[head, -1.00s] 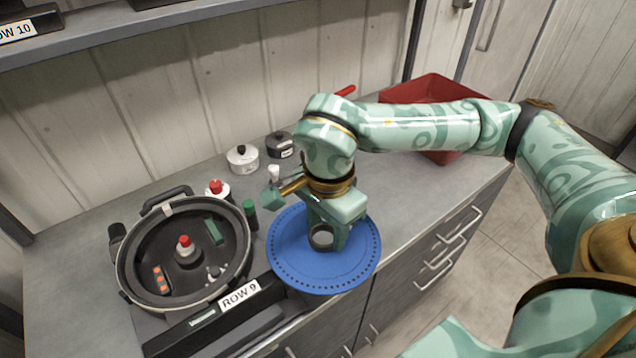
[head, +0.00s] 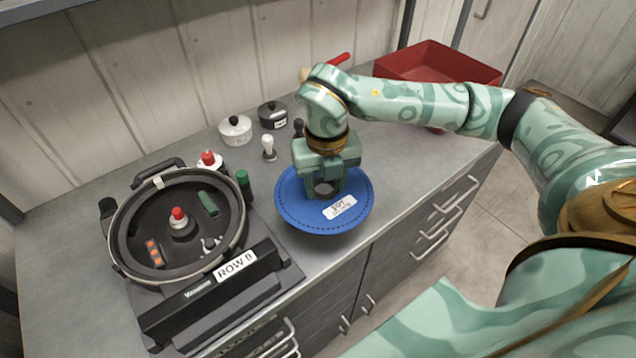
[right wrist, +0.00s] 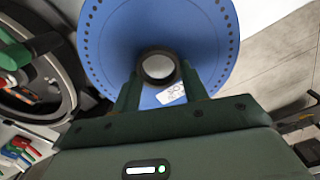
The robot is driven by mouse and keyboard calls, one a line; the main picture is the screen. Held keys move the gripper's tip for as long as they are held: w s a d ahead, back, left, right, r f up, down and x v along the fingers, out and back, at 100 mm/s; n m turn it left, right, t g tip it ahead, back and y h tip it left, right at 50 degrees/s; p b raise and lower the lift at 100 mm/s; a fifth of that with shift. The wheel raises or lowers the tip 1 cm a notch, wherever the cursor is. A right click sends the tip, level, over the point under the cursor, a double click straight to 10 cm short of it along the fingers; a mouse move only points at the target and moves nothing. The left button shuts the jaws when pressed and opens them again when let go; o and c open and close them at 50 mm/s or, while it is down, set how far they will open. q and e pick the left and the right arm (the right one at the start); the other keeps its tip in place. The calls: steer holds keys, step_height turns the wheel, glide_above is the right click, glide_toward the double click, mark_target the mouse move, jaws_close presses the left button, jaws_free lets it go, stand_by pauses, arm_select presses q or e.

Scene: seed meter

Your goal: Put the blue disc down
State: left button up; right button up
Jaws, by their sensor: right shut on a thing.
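The blue disc (head: 293,212) has a ring of small holes near its rim and a white label. My right gripper (head: 324,190) is over its middle and shut on its central hub. In the right wrist view the two fingers of my right gripper (right wrist: 160,85) stand on either side of the round hub, with the blue disc (right wrist: 115,45) spread beyond them. The disc is by the front edge of the grey counter (head: 80,235); a gap beneath it is hard to judge. My left gripper is not in view.
The seed meter (head: 120,225), an open round housing with a "ROW 9" label, stands left of the disc. A green-capped bottle (head: 244,187) is between them. Lidded pots (head: 235,130), a white-topped knob (head: 268,146) and a red bin (head: 440,65) stand behind.

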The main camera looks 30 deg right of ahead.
mark_target(321, 180)
steer(key=w+d+f, duration=0.1)
steer(key=w+f, duration=0.1)
steer(key=w+d+f+b, duration=0.1)
steer(key=w+f, duration=0.1)
steer(key=w+d+f, duration=0.1)
steer(key=w+f, duration=0.1)
steer(key=f, duration=0.1)
steer(key=shift+b, duration=0.35)
step_height(321, 180, down, 3)
steer(key=shift+b, duration=0.35)
steer(key=shift+r, duration=0.1)
steer(key=o, duration=1)
step_height(321, 180, up, 12)
steer(key=shift+p, duration=1.2)
